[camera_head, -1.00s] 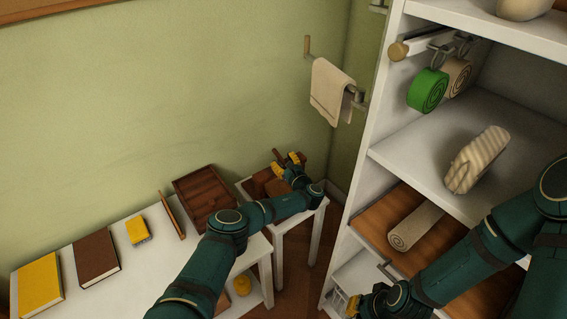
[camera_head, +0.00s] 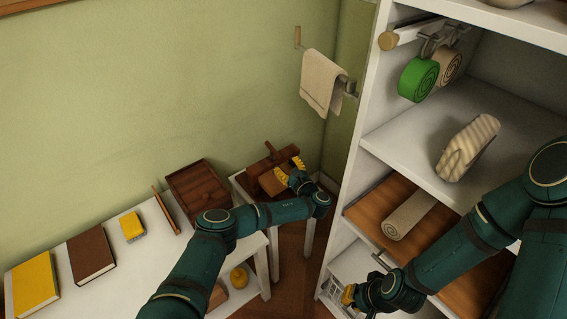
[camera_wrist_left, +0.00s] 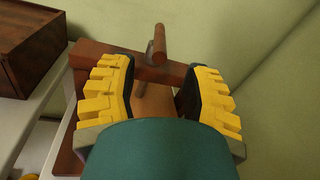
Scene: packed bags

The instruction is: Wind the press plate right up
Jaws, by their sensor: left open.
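The brown wooden press (camera_head: 266,182) stands on a small white table in the corner, in the middle of the head view. In the left wrist view its crossbeam (camera_wrist_left: 110,61) runs across the picture, with a wooden crank handle (camera_wrist_left: 160,42) on a grey metal part above it. My left gripper (camera_head: 289,170) is open at the press. Its yellow fingers (camera_wrist_left: 157,90) stand either side of the press's middle in the wrist view, below the handle and with nothing visibly gripped. The press plate's height cannot be made out. My right gripper (camera_head: 349,293) hangs low by the shelf unit; its opening is unclear.
A brown wooden box (camera_head: 198,193) sits left of the press on a longer white table with books (camera_head: 92,254) and a yellow block (camera_head: 132,225). A towel (camera_head: 322,82) hangs on the wall behind. The white shelf unit (camera_head: 361,139) bounds the right side.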

